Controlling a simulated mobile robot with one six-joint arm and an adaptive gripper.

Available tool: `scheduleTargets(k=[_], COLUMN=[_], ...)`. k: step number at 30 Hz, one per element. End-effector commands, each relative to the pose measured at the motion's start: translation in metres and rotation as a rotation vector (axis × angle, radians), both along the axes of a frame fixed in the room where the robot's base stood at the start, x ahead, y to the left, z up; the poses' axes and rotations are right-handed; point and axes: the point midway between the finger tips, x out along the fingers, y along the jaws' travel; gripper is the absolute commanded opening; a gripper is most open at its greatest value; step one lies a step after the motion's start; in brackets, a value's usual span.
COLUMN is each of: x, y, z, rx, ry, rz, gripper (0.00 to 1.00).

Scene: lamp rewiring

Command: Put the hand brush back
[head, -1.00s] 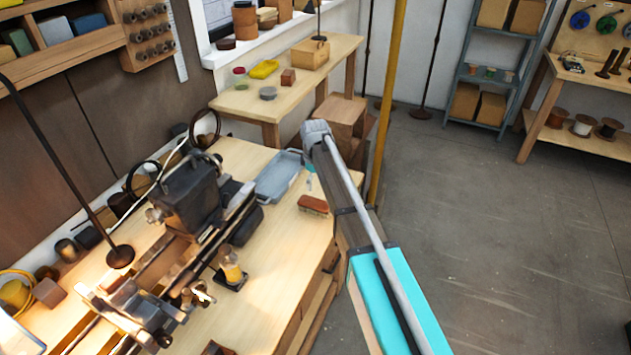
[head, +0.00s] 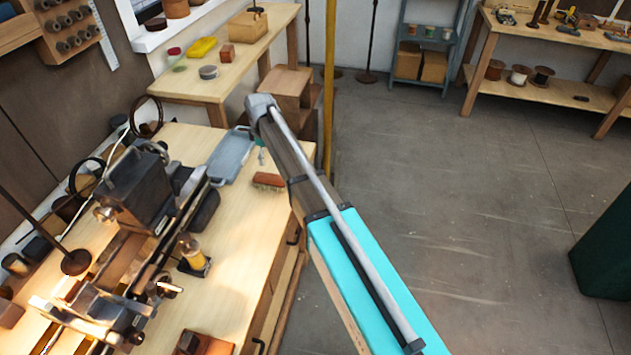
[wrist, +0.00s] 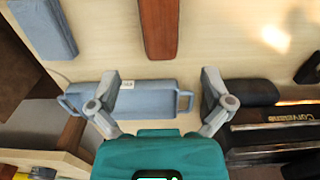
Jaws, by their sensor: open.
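The hand brush (head: 268,181) has a reddish-brown wooden back and pale bristles. It lies on the workbench beside the blue-grey tray (head: 230,157) in the head view. In the wrist view, what looks like its brown back (wrist: 159,28) is cut off by the top edge. My gripper (wrist: 157,80) is open and empty, with its fingers spread over the tray (wrist: 140,98), which shows two handles and a small label. The brush is ahead of the fingertips, apart from them. In the head view, my arm hides most of the gripper.
A dark lathe (head: 140,190) fills the bench's left side, with a yellow bottle (head: 190,250) beside it. A yellow pole (head: 329,90) stands behind my arm. A second table (head: 225,75) holds small items. The floor at right is largely clear.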

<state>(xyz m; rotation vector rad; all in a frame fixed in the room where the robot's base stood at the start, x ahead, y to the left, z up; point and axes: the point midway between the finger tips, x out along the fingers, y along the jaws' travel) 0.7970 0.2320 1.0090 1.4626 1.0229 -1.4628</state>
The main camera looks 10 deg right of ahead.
Motion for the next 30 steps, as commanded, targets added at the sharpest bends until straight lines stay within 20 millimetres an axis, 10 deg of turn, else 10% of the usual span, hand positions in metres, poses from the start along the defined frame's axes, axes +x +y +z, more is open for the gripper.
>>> scheduleTargets(k=[11, 30], x=[-0.05, -0.231], y=[-0.061, -0.215], z=[0.0, 0.0], rx=[0.0, -0.002], ry=[0.0, 0.0], rz=[-0.23, -1.071], gripper=[1.0, 1.0])
